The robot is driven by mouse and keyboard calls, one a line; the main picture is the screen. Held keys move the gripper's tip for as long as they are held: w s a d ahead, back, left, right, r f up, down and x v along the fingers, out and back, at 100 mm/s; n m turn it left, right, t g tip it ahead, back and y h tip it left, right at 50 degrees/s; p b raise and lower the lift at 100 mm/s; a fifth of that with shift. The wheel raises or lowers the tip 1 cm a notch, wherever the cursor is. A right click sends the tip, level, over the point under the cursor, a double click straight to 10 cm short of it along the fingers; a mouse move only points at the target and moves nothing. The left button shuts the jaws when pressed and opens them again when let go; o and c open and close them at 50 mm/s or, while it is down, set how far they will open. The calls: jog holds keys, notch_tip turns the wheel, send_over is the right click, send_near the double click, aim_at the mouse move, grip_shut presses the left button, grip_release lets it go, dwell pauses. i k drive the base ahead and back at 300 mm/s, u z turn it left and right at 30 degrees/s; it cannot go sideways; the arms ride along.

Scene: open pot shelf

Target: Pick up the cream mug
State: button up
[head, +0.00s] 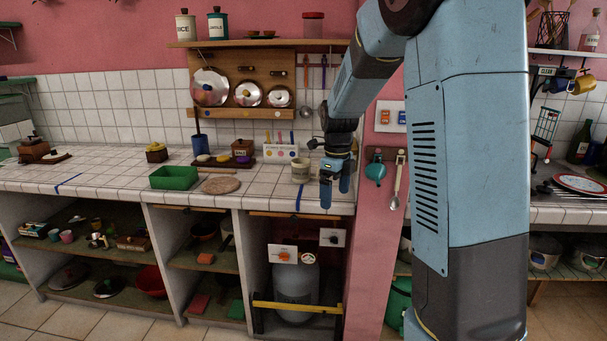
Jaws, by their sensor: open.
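The cream mug (300,171) stands upright on the white tiled counter (240,197), near its right end. My gripper (335,192) points down just to the right of the mug, with its blue fingers near the counter's front edge. The gripper is open, and I see nothing between its fingers. A small gap shows between the mug and the gripper in this view. I cannot tell the mug's handle clearly.
Left of the mug are a white card stand (280,152), a round wooden board (221,185) and a green tray (174,178). A pink wall post (375,240) rises right of my gripper. Pot lids (209,87) hang above. Counter left of the tray is mostly clear.

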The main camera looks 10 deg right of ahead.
aim_at(301, 167)
jog(key=i, duration=1.5)
jog(key=u, duration=0.05)
